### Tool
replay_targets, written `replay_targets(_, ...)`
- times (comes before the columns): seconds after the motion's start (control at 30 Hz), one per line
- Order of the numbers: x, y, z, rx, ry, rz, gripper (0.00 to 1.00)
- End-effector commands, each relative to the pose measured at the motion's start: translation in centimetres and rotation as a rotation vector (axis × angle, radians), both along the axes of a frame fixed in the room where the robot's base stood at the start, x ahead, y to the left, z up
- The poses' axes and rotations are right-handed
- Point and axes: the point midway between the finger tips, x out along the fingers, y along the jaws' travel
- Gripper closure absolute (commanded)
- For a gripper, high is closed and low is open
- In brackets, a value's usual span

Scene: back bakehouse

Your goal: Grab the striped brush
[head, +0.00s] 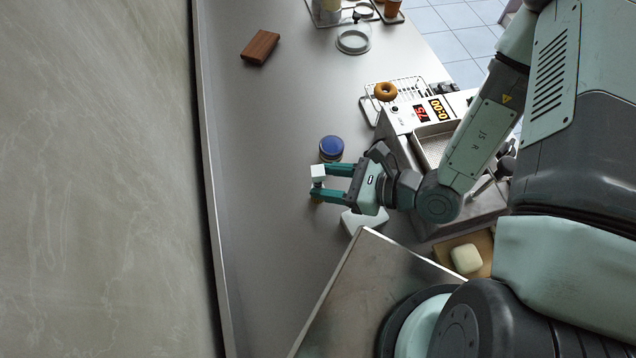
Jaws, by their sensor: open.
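I cannot make out a striped brush for certain in the head view. My gripper (317,183) is open over the steel counter, its two green fingers pointing left. A small white block-like thing (319,171) shows at the upper fingertip. I cannot tell whether it touches the finger or what it belongs to. A bit of something yellowish shows just below the lower fingertip, mostly hidden by the finger. A jar with a blue lid (331,146) stands just above the fingers in the picture, apart from them.
A white item (362,222) lies partly under my gripper. The steel counter (270,130) is clear to the left, with a brown block (260,47) farther up. A scale with a red display (420,113), a doughnut (385,91) on a rack and a glass lid (353,40) stand right and above.

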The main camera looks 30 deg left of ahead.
Motion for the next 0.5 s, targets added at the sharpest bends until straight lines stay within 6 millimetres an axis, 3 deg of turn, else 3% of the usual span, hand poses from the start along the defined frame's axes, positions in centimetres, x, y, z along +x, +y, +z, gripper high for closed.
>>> replay_targets(0.23, -0.6, 3.0, -1.1, 0.002, -0.002, 0.005, 0.50)
replay_targets(0.5, -0.7, 3.9, -1.6, 0.002, -0.003, 0.003, 0.50)
